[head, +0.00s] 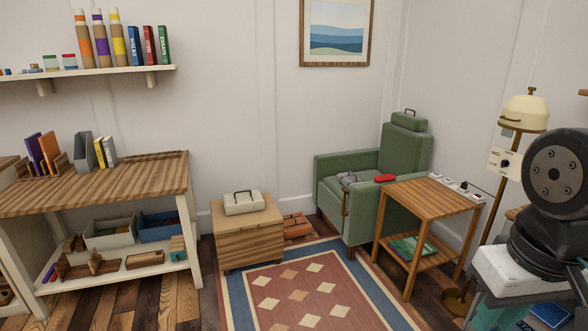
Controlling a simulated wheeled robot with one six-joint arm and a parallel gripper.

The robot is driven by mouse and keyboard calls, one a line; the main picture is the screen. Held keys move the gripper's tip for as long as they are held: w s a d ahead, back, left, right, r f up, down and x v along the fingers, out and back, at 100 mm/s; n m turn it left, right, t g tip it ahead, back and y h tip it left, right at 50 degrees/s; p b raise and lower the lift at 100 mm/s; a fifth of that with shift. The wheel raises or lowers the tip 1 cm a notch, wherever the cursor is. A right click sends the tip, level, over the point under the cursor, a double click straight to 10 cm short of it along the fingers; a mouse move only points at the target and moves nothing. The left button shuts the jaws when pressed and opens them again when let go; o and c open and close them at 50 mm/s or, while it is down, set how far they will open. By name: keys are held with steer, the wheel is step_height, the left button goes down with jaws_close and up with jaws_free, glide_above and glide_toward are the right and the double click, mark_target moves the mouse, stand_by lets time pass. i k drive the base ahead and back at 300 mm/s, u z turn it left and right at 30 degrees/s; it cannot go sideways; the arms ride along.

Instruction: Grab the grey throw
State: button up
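A small grey item (347,179), which looks like a folded grey throw, lies on the seat of the green armchair (405,150). It is small in the picture, so I cannot make out its folds or edges well. A red item (385,178) lies just to its right on the same seat. Part of my arm shows at the right edge, well apart from the chair. My gripper is out of view.
A wooden side table (433,199) stands in front of the chair's right side. A wooden chest (247,244) bearing a cream box (244,203) stands to the chair's left. A patterned rug (300,290) covers clear floor in front. A workbench (110,185) stands at left.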

mark_target(347, 179)
steer(key=u, duration=0.1)
steer(key=i, duration=2)
steer(key=z, duration=0.35)
steer(key=i, duration=2.4)
steer(key=z, duration=0.3)
